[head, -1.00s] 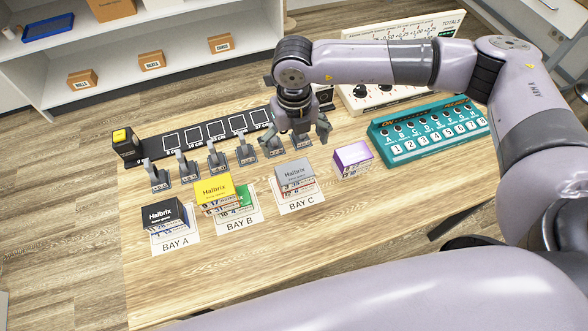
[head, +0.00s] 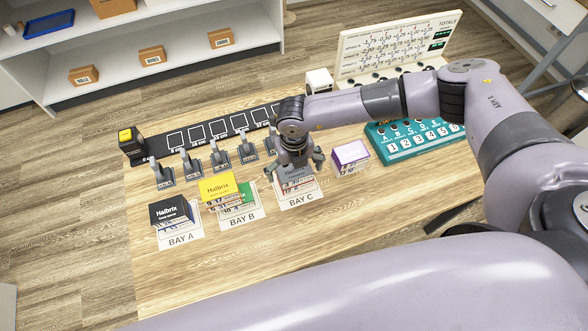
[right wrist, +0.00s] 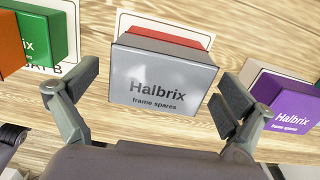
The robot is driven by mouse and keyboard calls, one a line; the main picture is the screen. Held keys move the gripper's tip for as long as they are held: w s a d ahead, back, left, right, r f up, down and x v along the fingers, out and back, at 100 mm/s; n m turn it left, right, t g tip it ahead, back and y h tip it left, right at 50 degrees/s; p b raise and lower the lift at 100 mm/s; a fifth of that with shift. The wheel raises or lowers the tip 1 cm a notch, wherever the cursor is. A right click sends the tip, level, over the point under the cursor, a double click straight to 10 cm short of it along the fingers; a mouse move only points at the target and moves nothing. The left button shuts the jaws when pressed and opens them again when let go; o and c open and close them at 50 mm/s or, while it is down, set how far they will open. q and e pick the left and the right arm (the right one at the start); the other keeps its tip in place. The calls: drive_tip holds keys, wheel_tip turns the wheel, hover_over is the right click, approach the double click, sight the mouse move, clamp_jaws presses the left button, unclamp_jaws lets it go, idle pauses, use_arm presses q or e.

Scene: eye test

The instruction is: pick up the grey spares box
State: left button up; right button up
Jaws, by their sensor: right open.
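The grey spares box (head: 297,179) lies on top of a stack at the BAY C card (head: 302,201), with a red box showing under it. In the right wrist view the grey box (right wrist: 160,85), lettered "Halbrix frame spares", fills the middle. My right gripper (head: 299,163) is above it and hides part of its top in the head view. In the right wrist view the fingers of my right gripper (right wrist: 156,100) are open, one on each side of the grey box, with gaps showing. My left gripper is not in view.
A purple box (head: 350,153) stands close on the right. A yellow box (head: 217,187) and a green box (head: 246,194) are at BAY B, a black box (head: 171,212) at BAY A. Lever switches (head: 191,165) and a teal panel (head: 400,147) stand behind. The front table is clear.

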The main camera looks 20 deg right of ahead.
drive_tip(key=shift+c, duration=0.5)
drive_tip(key=c, duration=1.2)
